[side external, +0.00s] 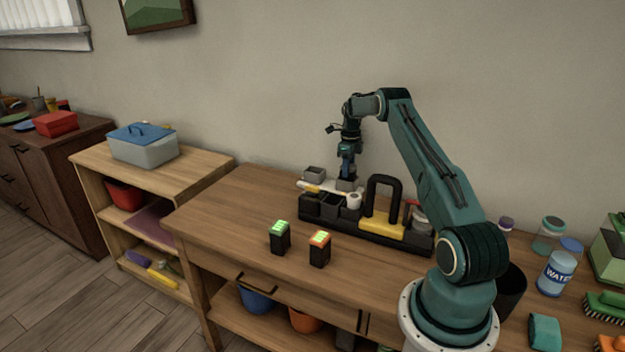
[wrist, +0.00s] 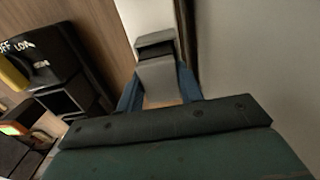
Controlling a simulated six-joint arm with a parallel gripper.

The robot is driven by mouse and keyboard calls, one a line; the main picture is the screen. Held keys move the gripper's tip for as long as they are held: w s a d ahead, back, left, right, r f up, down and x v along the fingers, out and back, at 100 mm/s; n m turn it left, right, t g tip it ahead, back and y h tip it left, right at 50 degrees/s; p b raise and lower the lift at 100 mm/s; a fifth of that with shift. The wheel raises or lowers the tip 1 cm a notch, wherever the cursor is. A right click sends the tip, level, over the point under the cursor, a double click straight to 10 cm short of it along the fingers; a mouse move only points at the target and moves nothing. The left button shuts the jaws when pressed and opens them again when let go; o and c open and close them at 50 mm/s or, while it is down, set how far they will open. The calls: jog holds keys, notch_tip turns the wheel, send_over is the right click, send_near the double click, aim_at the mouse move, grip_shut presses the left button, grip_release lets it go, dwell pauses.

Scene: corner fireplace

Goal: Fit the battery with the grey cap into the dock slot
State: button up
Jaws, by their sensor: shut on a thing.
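My gripper (side external: 347,175) points down above the back of the black dock (side external: 385,237). Its blue fingers (wrist: 160,95) are shut on a grey-capped battery (wrist: 158,75), which also shows below the fingers in the side view (side external: 347,185). In the wrist view its grey part is between the fingers and a dark part lies beyond. The dock has several dark open compartments (side external: 330,207) at its left and a yellow part with a black handle (side external: 383,205) at its right. In the wrist view the dock (wrist: 50,50) is at the left. Whether the battery touches the dock is unclear.
A green-topped battery (side external: 280,238) and an orange-topped battery (side external: 319,249) stand on the wooden bench (side external: 235,215) in front of the dock. A small grey box (side external: 314,173) is left of my gripper. Jars and brushes crowd the right; the bench's left is clear.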

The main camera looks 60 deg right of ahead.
jog(key=shift+f, duration=0.15)
jog(key=o, duration=1.1)
jog(key=shift+o, duration=0.2)
notch_tip(320, 180, up, 12)
dwell(0.6)
